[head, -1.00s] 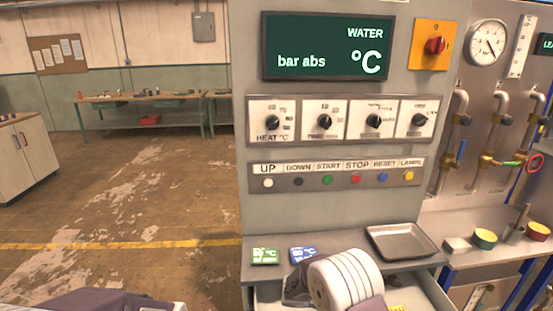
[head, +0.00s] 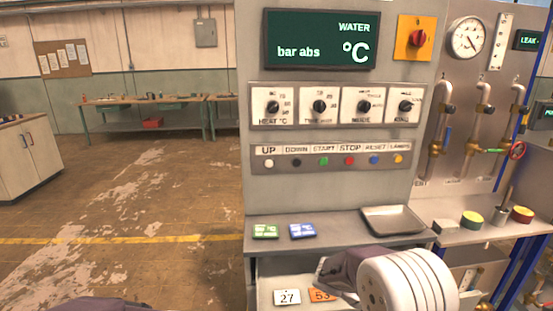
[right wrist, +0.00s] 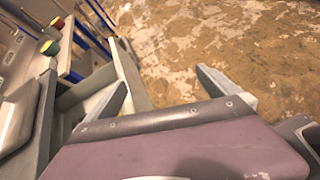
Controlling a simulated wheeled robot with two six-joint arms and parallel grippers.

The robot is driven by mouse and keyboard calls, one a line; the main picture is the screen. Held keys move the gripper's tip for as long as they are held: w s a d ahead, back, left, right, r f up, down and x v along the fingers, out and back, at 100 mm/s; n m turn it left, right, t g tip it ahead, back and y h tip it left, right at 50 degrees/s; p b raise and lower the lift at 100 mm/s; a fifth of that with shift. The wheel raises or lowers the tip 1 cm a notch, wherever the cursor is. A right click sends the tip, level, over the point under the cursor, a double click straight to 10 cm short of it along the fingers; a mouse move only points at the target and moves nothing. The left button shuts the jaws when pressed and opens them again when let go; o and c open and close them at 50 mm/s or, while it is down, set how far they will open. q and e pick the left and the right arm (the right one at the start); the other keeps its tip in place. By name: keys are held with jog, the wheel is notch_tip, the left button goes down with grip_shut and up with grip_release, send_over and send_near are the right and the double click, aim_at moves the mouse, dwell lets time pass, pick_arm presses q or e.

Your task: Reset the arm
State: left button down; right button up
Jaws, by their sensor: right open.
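My right gripper (right wrist: 161,77) is open and empty in the right wrist view, its two fingers spread apart over the brown floor. In the head view my right arm's white wrist joint shows at the bottom right, in front of the console's lower part; its fingertips cannot be made out there. Only a sliver of my left arm shows at the bottom left of the head view, and its gripper is out of view.
The control console (head: 330,190) stands ahead with a screen (head: 320,40), dials and buttons. A metal tray (head: 393,220), a green card (head: 265,231) and a blue card (head: 303,231) lie on its shelf. Below is an open drawer with number tags (head: 287,297). Floor (head: 120,270) at left is clear.

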jog(key=s+a+f+m+y+b, duration=0.4)
jog(key=s+a+f+m+y, duration=0.15)
jog(key=s+f, duration=0.35)
jog(key=s+a+f+m+t+y, duration=0.2)
jog(key=a+f+m+y, duration=0.3)
jog(key=a+m, duration=0.4)
notch_tip(320, 180, up, 14)
jog(key=y+p, duration=0.1)
jog(key=p, duration=1.2)
jog(key=shift+w+d+r, duration=0.2)
jog(key=shift+w, duration=0.1)
jog(key=shift+m, duration=0.25)
